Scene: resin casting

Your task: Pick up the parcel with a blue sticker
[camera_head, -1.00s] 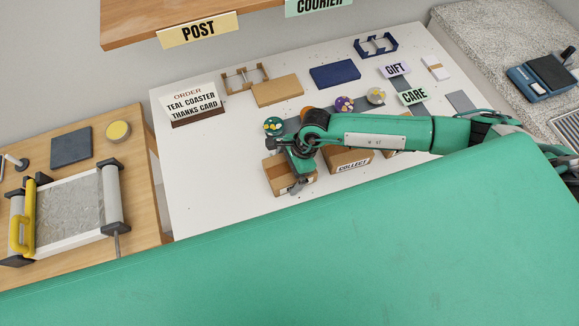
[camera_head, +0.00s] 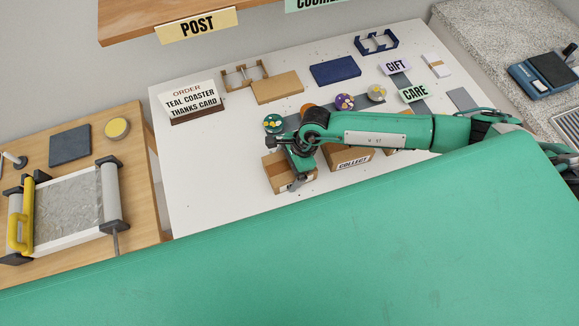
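Several brown cardboard parcels stand in a row at the front of the white table. The left parcel (camera_head: 275,176) is partly covered by my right gripper (camera_head: 297,183), which is down at its top and right side. Whether the fingers grip it cannot be told. The middle parcel (camera_head: 346,159) has a "COLLECT" label in front and is partly behind my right arm. The right parcel (camera_head: 397,150) is mostly hidden by that arm. I can see no blue sticker on any of them. My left gripper is not in view.
Round coasters (camera_head: 345,101) lie on a grey strip behind my arm. An order sign (camera_head: 193,102), a flat brown box (camera_head: 277,88), a navy box (camera_head: 335,71) and "GIFT" (camera_head: 396,67) and "CARE" (camera_head: 414,93) signs stand farther back. The table's left front is clear.

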